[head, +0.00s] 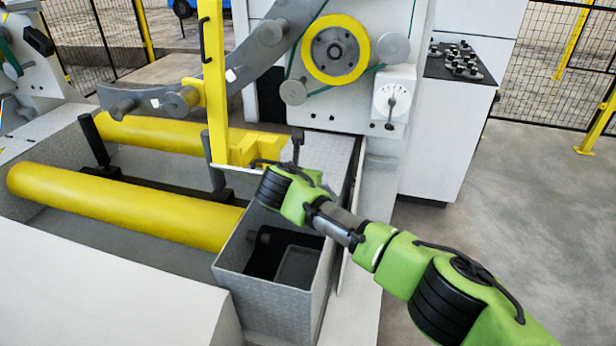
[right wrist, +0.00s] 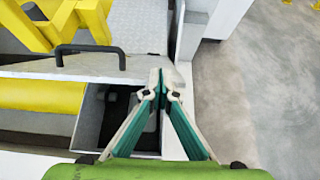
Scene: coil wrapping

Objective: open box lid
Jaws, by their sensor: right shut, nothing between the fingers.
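The box (head: 228,262) is a grey textured metal bin at the front of the machine. Its top is open over a dark interior, which also shows in the right wrist view (right wrist: 112,108). The lid (right wrist: 45,68) is a pale panel with a black bar handle (right wrist: 90,50); it appears raised at the far side of the opening. My right gripper (right wrist: 160,76) is shut and empty, its fingertips close to the lid's right end; I cannot tell whether they touch. In the head view my right wrist hides the fingers and much of the lid. My left gripper is not in view.
Yellow rollers (head: 120,205) lie left of the box, and a yellow post (head: 216,90) rises behind it. The machine face with a yellow-ringed hub (head: 335,50) stands beyond. A control cabinet (head: 440,150) is at back right. The floor at right is clear.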

